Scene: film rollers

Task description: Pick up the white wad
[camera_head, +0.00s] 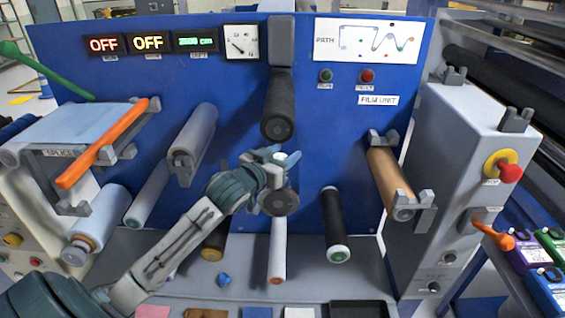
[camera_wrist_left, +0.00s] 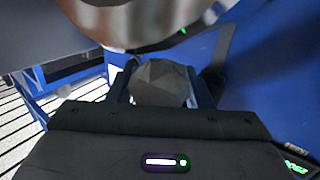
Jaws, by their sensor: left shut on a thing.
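My left gripper (camera_head: 280,160) is raised in front of the blue machine panel, below the dark central roller. In the left wrist view, my left gripper (camera_wrist_left: 162,88) is shut on a faceted, crumpled lump, the white wad (camera_wrist_left: 160,80), which looks grey in the shade there. The wad sits between the two fingers, clear of the shelf. In the head view the fingers hide most of it, and only a small pale bit shows at the tips. My right gripper is not in view.
The dark central roller (camera_head: 279,105) hangs just above my left gripper. A black roller (camera_head: 335,225) and a white roller (camera_head: 278,250) stick out below. A small blue wad (camera_head: 224,280) lies on the grey shelf. Coloured pads line the front edge. An orange bar (camera_head: 102,143) is at left.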

